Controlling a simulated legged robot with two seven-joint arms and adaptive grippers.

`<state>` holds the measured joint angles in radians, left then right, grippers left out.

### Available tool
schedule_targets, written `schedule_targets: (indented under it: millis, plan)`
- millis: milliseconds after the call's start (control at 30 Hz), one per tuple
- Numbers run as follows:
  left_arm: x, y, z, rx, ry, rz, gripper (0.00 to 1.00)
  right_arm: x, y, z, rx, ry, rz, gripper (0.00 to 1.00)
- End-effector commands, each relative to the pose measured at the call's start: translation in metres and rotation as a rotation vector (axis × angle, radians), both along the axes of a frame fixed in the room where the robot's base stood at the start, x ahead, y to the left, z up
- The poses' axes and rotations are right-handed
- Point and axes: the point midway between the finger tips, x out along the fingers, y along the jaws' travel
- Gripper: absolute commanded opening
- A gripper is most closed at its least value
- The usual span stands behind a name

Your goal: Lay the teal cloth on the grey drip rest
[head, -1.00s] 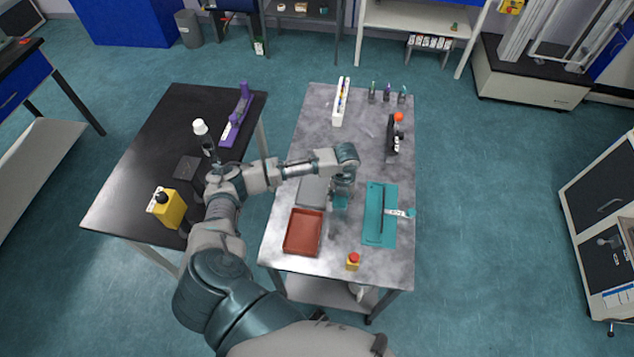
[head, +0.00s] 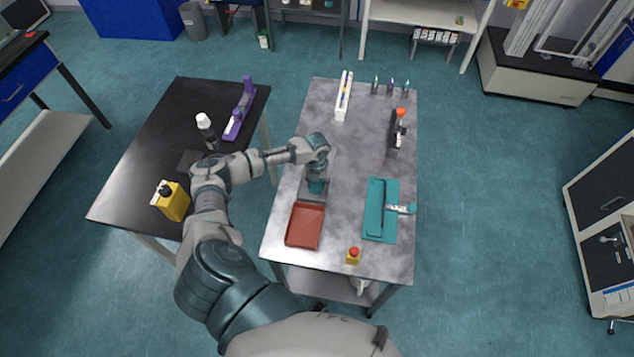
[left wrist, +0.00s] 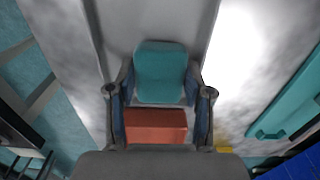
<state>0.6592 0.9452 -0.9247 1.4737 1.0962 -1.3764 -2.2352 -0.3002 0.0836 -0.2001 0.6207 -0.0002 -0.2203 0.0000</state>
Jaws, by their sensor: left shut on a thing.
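The teal cloth (head: 317,187) is a small folded pad held in my left gripper (head: 317,178). In the left wrist view, the cloth (left wrist: 160,72) sits between the two fingers of my gripper (left wrist: 160,95), which are shut on it. The grey drip rest (head: 304,194) is a flat grey plate on the steel table, partly hidden by my gripper. In the left wrist view, the rest (left wrist: 150,22) shows behind the cloth. The cloth is over the rest; I cannot tell whether they touch. My right gripper is not in view.
A red-brown tray (head: 305,226) lies just in front of the rest. A red-and-yellow button (head: 353,256) is near the front edge. The table's middle is clear.

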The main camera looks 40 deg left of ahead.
Motion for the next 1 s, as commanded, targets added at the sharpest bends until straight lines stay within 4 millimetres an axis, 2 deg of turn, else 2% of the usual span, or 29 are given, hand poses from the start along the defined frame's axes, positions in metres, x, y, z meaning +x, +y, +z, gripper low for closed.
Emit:
schedule_targets:
  millis: [133,167,200,267,567,1000]
  plan:
    - [0.0,0.003,-0.005,-0.002,0.001,0.003,0.18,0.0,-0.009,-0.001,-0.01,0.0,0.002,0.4]
    - [0.0,0.004,-0.006,-0.002,0.001,0.003,0.53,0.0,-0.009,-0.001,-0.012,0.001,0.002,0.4]
    - [0.0,0.004,-0.005,-0.003,0.001,0.003,0.63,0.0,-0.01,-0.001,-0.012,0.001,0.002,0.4]
    - [0.0,0.004,-0.005,-0.002,0.001,0.003,0.76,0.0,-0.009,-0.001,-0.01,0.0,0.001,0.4]
    - [0.0,-0.001,-0.002,0.004,0.002,0.002,0.76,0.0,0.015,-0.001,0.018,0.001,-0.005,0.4]
    - [0.0,0.001,-0.004,0.0,0.001,0.002,0.76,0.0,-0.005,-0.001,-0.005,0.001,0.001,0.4]
